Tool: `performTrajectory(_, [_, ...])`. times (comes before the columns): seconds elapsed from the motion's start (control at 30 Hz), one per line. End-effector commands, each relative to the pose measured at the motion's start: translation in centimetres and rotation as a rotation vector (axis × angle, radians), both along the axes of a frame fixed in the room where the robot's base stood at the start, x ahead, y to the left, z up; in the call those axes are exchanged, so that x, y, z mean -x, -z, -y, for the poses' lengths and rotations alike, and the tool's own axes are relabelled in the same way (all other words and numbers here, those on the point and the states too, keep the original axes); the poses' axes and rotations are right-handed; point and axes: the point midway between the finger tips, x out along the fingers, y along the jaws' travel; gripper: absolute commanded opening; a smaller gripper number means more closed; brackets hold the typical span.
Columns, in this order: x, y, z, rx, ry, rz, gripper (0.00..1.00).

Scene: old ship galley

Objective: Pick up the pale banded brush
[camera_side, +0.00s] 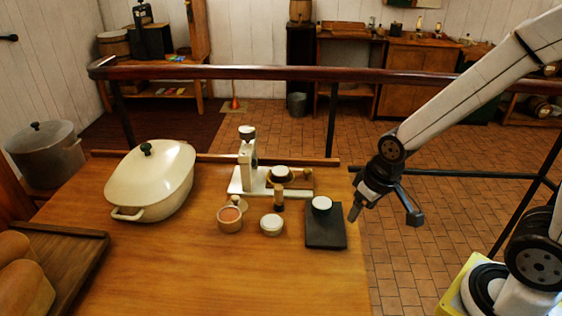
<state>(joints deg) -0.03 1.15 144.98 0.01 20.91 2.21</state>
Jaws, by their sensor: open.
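I cannot tell for sure which piece is the pale banded brush. A small upright dark piece with a pale band (279,197) stands in the middle of the group on the wooden table (200,275), behind a white-topped round pot (271,224). A smaller pale piece (236,201) shows partly behind an orange-brown cup (230,222). My gripper (385,213) is open and empty. It hangs at the table's right edge, right of these pieces and apart from them.
A black slab (325,236) bearing a white-topped round piece (321,203) lies nearest my gripper. A white stand (247,160) is behind the group. A lidded cream pot (150,185) and a wooden tray (75,255) stand left. A rail (280,73) runs behind; the front table is clear.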

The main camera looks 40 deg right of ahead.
Motion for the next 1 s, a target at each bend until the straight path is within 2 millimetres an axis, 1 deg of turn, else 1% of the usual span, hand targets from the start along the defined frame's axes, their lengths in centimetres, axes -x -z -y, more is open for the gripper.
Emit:
performTrajectory(0.17, [-2.7, -0.2, -0.1, -0.026, 0.116, -0.019, 0.78])
performTrajectory(0.27, [-4.9, -0.3, -0.2, -0.047, 0.218, -0.036, 0.78])
performTrajectory(0.5, [-10.8, -0.2, -0.5, -0.096, 0.507, -0.081, 0.78])
performTrajectory(0.73, [-16.0, 0.5, -0.8, -0.131, 0.791, -0.122, 0.78])
performTrajectory(1.0, [-21.4, 2.0, -1.3, -0.155, 1.125, -0.161, 0.78])
